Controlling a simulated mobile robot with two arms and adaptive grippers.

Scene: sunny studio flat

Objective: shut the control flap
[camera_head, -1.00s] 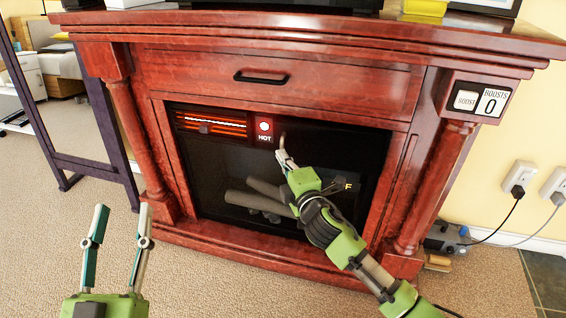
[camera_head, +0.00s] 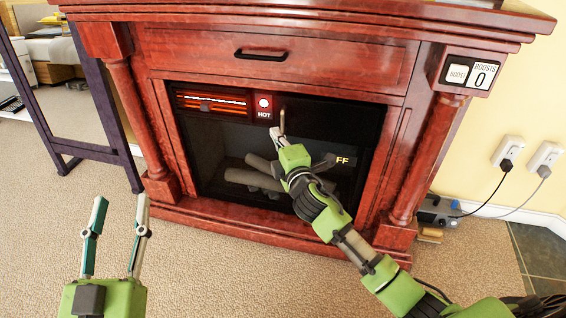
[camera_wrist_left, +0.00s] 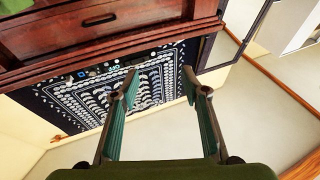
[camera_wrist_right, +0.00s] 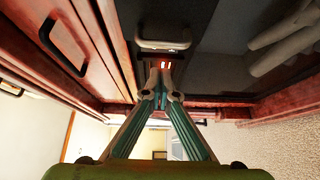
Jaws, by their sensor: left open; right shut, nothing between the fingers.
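The control flap appears to be the dark panel (camera_head: 325,118) at the upper right of the fireplace front, with a small pale upright handle (camera_head: 282,121). How far it stands open I cannot tell. My right gripper (camera_head: 275,132) is shut and empty, its tips just below and left of the handle. In the right wrist view the handle (camera_wrist_right: 164,46) lies just beyond the closed fingertips (camera_wrist_right: 163,92); contact is unclear. My left gripper (camera_head: 121,210) is open and empty, low at the left, well apart from the fireplace.
A red HOT indicator (camera_head: 264,107) and a glowing heater slot (camera_head: 210,103) lie left of the handle. The letters "FF" (camera_head: 342,160) show beyond my right arm. A wooden drawer (camera_head: 330,61) is above. A boost counter (camera_head: 470,75) is at the right. Carpet (camera_head: 220,270) in front is open.

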